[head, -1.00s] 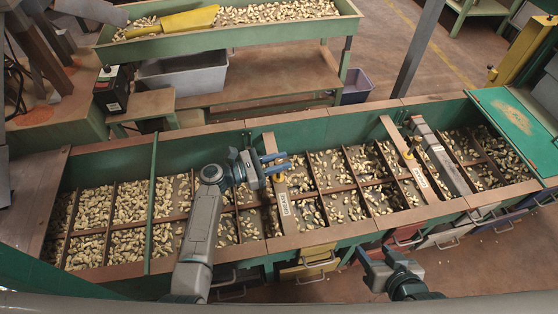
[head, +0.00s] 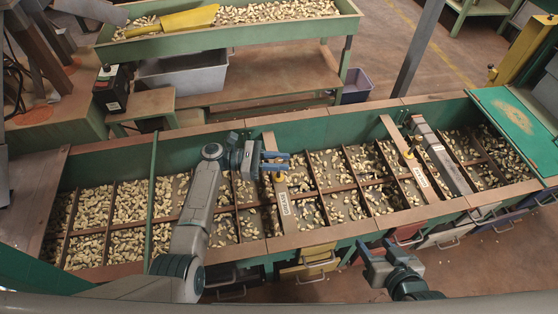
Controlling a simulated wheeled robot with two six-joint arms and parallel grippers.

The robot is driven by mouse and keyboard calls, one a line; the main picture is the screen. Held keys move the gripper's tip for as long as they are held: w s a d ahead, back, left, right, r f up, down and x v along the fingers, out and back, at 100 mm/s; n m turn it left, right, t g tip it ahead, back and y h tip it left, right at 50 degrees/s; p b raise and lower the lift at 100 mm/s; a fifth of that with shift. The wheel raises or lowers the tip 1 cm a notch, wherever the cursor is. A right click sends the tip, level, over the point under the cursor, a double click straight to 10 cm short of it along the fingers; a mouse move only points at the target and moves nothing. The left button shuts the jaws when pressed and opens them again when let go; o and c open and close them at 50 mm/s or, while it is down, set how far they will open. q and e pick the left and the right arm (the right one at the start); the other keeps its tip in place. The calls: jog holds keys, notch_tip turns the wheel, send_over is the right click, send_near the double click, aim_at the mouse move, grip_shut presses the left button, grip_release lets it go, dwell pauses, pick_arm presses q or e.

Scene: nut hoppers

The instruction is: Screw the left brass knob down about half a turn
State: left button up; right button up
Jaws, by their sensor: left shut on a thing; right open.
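My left gripper (head: 279,162) is over the left crossbar (head: 283,203) of the long green hopper, its fingers pointing right. It is shut on the left brass knob, which its fingers mostly hide. A bit of yellow (head: 280,177) shows just below the fingers. The right brass knob (head: 408,154) stands uncovered on the right crossbar (head: 418,173). My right gripper (head: 376,252) is open and empty, in front of the hopper near the bottom of the view.
The hopper's compartments hold many pale nuts, split by brown dividers. A grey bar (head: 443,158) crosses it further right. Coloured drawers (head: 317,254) sit below its front rim. A green tray of nuts with a yellow scoop (head: 172,22) stands behind.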

pick_arm(q)
jog(key=o, duration=1)
pick_arm(e)
jog(key=shift+d, duration=0.1)
pick_arm(q)
jog(key=a, duration=1)
jog(key=shift+w+a, duration=0.35)
jog(key=shift+a, duration=0.05)
pick_arm(e)
jog(key=shift+s+f+g, duration=0.3)
jog(key=shift+s+f, duration=0.05)
jog(key=shift+s, duration=0.1)
